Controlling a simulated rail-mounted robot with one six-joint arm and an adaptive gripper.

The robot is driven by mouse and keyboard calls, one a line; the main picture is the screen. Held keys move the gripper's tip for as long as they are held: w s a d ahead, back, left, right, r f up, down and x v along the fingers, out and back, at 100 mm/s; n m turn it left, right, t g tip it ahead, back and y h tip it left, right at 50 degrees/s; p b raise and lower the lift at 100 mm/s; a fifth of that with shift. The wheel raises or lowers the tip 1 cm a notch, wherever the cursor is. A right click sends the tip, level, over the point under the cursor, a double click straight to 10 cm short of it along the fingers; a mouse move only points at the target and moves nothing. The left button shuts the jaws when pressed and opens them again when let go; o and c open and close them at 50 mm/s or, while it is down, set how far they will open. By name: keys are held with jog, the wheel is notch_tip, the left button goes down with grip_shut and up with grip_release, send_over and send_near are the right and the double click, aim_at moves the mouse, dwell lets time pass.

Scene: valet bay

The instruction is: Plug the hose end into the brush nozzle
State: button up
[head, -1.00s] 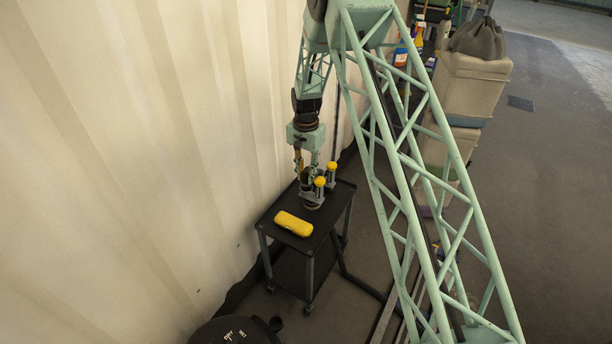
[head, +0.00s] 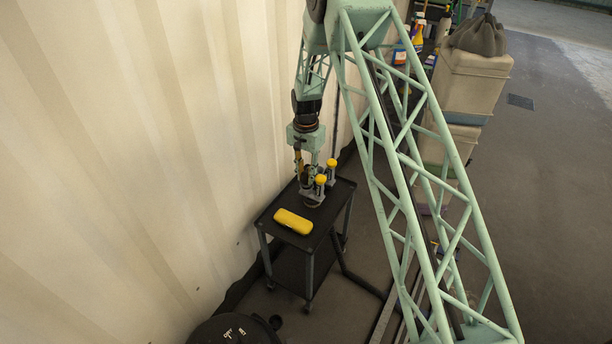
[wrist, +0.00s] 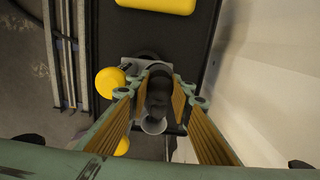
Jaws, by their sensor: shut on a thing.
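My gripper (wrist: 160,92) points down over the black cart and is shut on a dark, rounded piece, seemingly the hose end (wrist: 160,88), between its two ribbed orange pads. A pale grey, cup-like ring (wrist: 153,125) shows just below the dark piece; I cannot tell which part it belongs to. A grey fixture (wrist: 134,68) with yellow knobs stands on the cart right beside the fingers. The brush nozzle cannot be clearly told apart; the fingers and held piece cover that spot. In the head view my gripper (head: 308,178) is low at the fixture, and the contact is too small to judge.
A yellow case (head: 293,221) lies on the near part of the cart top (head: 268,226). The yellow knobs (head: 321,180) rise close to my gripper. A corrugated wall (head: 200,150) stands close on the left. Stacked bins (head: 470,85) are at the right.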

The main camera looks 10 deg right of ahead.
jog(key=shift+s+f, duration=0.25)
jog(key=shift+f, duration=0.2)
dwell(0.7)
jog(key=o, duration=0.8)
jog(key=shift+o, duration=0.2)
jog(key=shift+w, duration=0.1)
jog(key=shift+o, duration=0.2)
jog(key=o, duration=0.5)
jog(key=shift+r, duration=0.1)
jog(key=shift+c, duration=0.2)
jog(key=shift+r, duration=0.2)
jog(key=shift+r+p, duration=1.5)
jog(key=shift+r, duration=2.85)
